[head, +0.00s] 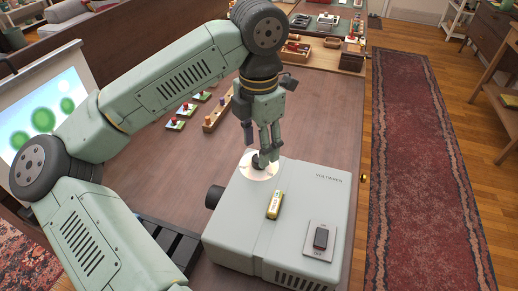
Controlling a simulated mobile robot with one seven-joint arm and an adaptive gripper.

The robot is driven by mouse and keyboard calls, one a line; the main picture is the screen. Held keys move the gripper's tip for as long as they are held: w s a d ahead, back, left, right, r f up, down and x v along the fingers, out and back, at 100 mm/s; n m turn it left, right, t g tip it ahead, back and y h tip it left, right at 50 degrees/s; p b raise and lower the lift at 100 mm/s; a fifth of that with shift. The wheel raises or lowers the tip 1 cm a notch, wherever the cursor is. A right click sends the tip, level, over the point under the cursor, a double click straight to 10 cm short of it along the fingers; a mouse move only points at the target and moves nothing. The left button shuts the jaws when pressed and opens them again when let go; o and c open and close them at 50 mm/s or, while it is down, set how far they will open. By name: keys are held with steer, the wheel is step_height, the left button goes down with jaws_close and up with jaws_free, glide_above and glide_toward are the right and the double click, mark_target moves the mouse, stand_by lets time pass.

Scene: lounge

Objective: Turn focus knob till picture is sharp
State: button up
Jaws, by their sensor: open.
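A pale grey projector (310,215) stands on the wooden table. On its top a dark knob (258,165) sits on a round white dial plate (250,172). My gripper (262,155) points down at the knob, its fingers open close around or beside it; I cannot tell whether they touch it. The fingers hide part of the knob. The projection screen (52,103) at the left shows blurry green round shapes on a light blue and white picture. My arm covers part of the screen.
A yellow battery-like item (275,204) lies on the projector top, near a dark switch (321,237) on a plate. The lens (214,197) sticks out to the left. A wooden block with pegs (217,115) and small colored items lie behind.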

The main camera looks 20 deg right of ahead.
steer(key=shift+f, duration=1.55)
steer(key=shift+c, duration=0.2)
